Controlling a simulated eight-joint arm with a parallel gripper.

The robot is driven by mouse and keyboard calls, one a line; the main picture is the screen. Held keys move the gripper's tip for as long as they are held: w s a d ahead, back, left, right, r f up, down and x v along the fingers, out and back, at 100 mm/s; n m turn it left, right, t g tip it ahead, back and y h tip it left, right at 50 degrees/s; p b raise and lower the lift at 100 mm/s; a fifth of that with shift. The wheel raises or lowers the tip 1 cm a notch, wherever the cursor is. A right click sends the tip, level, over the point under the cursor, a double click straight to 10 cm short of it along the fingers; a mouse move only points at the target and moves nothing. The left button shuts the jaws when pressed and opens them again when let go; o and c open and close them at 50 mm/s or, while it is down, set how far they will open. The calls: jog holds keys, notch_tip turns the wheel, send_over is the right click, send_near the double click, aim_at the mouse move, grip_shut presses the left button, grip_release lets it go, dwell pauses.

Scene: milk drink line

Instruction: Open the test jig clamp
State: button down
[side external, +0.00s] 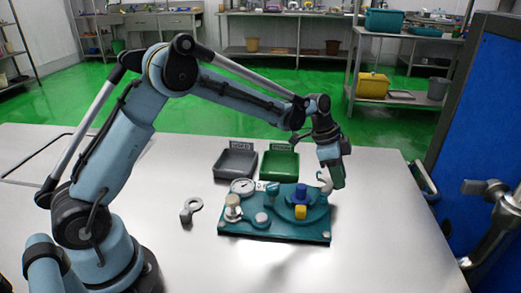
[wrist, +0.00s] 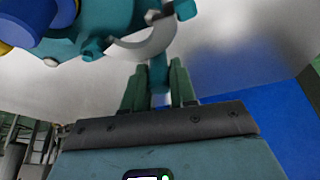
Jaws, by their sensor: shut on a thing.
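The teal test jig (side external: 275,235) sits on the metal table, with a blue knob (side external: 300,195), a yellow block (side external: 300,212) and a round gauge on it. At its right end is the clamp's pale curved arm (side external: 325,181); the arm also shows in the wrist view (wrist: 148,44). My gripper (side external: 336,178) is at this right end, above the plate. In the wrist view its green fingers (wrist: 158,82) are on either side of a teal handle (wrist: 158,72) below the curved arm, and shut on it. The handle's lower end is hidden between the fingers.
A grey tray (side external: 235,164) and a green tray (side external: 279,167) stand behind the jig. A loose grey ring-ended part (side external: 189,211) lies left of the jig. A blue panel (side external: 472,110) stands to the right, past the table edge. The table front is clear.

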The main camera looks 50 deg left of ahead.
jog(key=c, duration=0.9)
grip_release()
jog(key=v, duration=1.2)
jog(key=shift+r, duration=0.1)
jog(key=s+a+f+n+t+y, duration=0.1)
jog(key=s+n, duration=0.4)
jog(key=s, duration=0.5)
jog(key=s+a+f+n+t+y, duration=0.1)
jog(key=s+n+t+y, duration=0.1)
jog(key=s+n, duration=0.4)
jog(key=s+t, duration=0.1)
jog(key=s, duration=0.4)
jog(key=shift+s+a+t+y, duration=0.25)
jog(key=shift+a+t+y, duration=0.05)
jog(key=shift+a+y, duration=0.1)
